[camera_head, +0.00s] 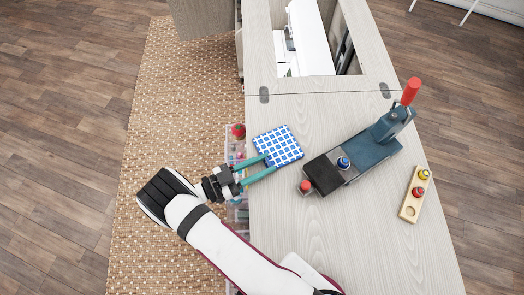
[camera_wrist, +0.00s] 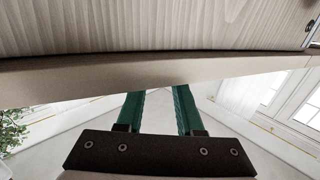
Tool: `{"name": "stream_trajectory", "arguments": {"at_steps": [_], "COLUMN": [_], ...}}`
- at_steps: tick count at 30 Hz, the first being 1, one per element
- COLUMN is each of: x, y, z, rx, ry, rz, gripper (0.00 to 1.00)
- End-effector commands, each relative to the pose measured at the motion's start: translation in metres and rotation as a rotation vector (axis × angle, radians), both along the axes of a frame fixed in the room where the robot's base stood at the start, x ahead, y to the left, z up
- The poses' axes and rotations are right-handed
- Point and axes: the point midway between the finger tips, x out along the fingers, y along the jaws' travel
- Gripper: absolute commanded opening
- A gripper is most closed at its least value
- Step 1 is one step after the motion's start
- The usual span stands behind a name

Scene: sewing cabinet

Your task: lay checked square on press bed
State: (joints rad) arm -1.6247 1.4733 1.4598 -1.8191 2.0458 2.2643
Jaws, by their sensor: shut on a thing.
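The checked square (camera_head: 280,146), blue and white, is over the cabinet top near its left edge. My gripper (camera_head: 270,164) reaches in from the left with two teal fingers and is shut on the square's near left edge. Whether the square touches the wood or is just above it, I cannot tell. The press (camera_head: 372,145) is blue-grey with a red handle and stands to the right. Its dark bed (camera_head: 323,176) lies right of and below the square, apart from it. In the wrist view, the green fingers (camera_wrist: 160,92) end at a pale wooden edge; the square is not visible there.
A blue knob (camera_head: 343,162) and a red knob (camera_head: 305,187) are at the press bed. A wooden holder (camera_head: 409,209) with a red and a yellow knob lies right. A red pincushion-like thing (camera_head: 238,131) is at the cabinet's left side. The front cabinet top (camera_head: 340,235) is clear.

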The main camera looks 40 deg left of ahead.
Motion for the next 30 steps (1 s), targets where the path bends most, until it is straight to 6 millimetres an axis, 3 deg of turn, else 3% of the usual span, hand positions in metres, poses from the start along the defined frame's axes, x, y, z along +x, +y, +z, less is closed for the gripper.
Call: {"name": "stream_trajectory", "arguments": {"at_steps": [9,10,15,30], "x": [0.0003,0.0003,0.0004,-0.005], "y": [0.0001,0.0002,0.0002,0.0025], "z": [-0.0038,-0.0038,-0.0035,-0.0015], "rx": [0.001,0.001,0.001,0.001], "ry": [0.0,0.001,0.0,0.0], "rz": [0.0,0.0,0.0,0.002], "gripper": [0.0,0.39,0.66,0.66]}}
